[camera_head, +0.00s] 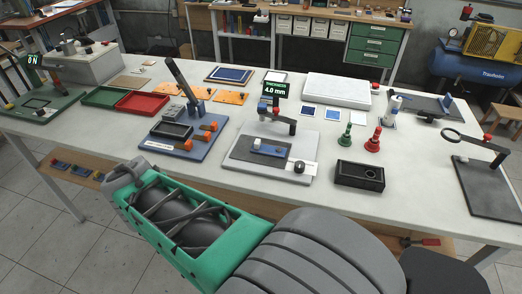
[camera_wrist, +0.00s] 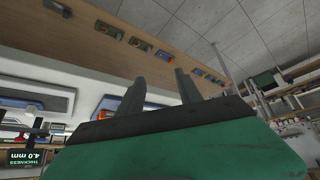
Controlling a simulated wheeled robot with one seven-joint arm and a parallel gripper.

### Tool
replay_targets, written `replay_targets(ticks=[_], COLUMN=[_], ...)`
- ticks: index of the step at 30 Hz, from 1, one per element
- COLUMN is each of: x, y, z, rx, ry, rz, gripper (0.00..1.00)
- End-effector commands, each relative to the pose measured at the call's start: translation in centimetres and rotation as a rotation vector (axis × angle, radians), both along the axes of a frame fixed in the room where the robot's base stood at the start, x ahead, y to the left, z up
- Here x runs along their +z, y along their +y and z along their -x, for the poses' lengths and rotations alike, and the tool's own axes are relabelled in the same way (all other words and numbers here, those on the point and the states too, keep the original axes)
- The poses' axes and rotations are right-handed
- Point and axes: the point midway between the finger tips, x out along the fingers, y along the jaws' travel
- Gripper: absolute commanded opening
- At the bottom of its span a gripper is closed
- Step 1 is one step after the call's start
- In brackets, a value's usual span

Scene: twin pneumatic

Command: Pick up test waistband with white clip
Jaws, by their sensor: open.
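In the camera_head view, a small blue strip with a white end (camera_head: 267,148) lies on the dark plate of the thickness gauge. It may be the test waistband with the white clip, but it is too small to be sure. My gripper's two fingers show in the wrist view (camera_wrist: 160,88), apart, with nothing between them. In the camera_head view my green and grey arm reaches across the table's front edge, and the fingers are not clear there. The gripper is well left of the blue strip.
The white table (camera_head: 222,190) carries the gauge with its "4.0 mm" display (camera_head: 275,89), a blue fixture (camera_head: 180,143), a red tray (camera_head: 141,102) and a black block (camera_head: 359,177).

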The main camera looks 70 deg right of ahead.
Motion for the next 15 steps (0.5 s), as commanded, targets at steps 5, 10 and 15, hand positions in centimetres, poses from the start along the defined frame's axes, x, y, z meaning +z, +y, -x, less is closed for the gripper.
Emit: replay_targets(ticks=[5,10,15], x=[-1.5,-0.5,-0.9], y=[-19.4,-26.7,-29.1], z=[7.1,14.1,14.5], rx=[-0.574,-0.776,-0.791], ry=[-0.230,-0.337,-0.351], rz=[0.277,0.488,0.515], gripper=[0.42,0.42,0.42])
